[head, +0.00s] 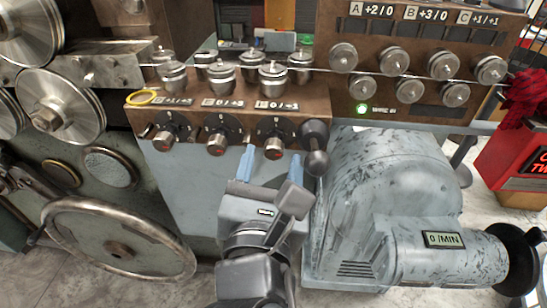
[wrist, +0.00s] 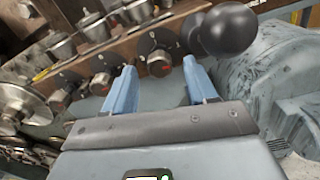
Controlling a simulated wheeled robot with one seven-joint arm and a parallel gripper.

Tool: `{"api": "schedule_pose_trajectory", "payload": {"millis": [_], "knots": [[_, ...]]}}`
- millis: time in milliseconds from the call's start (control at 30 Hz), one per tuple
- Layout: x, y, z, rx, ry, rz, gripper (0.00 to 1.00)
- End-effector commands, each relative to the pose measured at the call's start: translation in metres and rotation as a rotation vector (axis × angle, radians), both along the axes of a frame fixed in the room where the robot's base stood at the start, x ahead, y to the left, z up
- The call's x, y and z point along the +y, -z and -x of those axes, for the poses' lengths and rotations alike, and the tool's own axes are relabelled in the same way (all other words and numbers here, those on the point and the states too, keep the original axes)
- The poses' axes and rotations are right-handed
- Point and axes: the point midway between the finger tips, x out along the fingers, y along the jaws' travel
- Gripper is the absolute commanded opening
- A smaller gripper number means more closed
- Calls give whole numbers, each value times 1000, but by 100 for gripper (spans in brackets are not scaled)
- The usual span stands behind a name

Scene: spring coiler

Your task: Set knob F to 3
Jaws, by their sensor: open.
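Three black dials with red-tipped knobs sit in a row on the front of the brown-topped grey cabinet. Small plates stand above them, but their letters are too small to read surely. The rightmost knob (head: 273,152), likely knob F, also shows in the wrist view (wrist: 160,66); its setting is not readable. My gripper (head: 270,162) is open and empty just in front of and below it. In the wrist view my gripper (wrist: 157,72) has its two blue fingers spread, one to each side of this knob, with no contact visible.
A dark ball-ended lever (head: 316,160) is close right of the knob; its ball (wrist: 228,30) looms near the right finger. The middle knob (head: 216,147) is to the left. A grey motor (head: 385,190) stands at right, a large handwheel (head: 120,245) at left.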

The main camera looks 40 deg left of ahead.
Motion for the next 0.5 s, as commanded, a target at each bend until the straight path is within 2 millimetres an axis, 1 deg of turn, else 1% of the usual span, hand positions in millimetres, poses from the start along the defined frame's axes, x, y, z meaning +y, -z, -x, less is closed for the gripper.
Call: {"api": "schedule_pose_trajectory", "payload": {"millis": [33, 133, 400, 433, 500], "knots": [[3, 0, -4, 1, 0, -1, 57], [5, 0, -9, 0, 0, -2, 57], [6, 0, -10, 0, -1, -1, 57], [6, 0, -10, 1, 0, -1, 56], [6, 0, -10, 1, 0, -1, 49]]}}
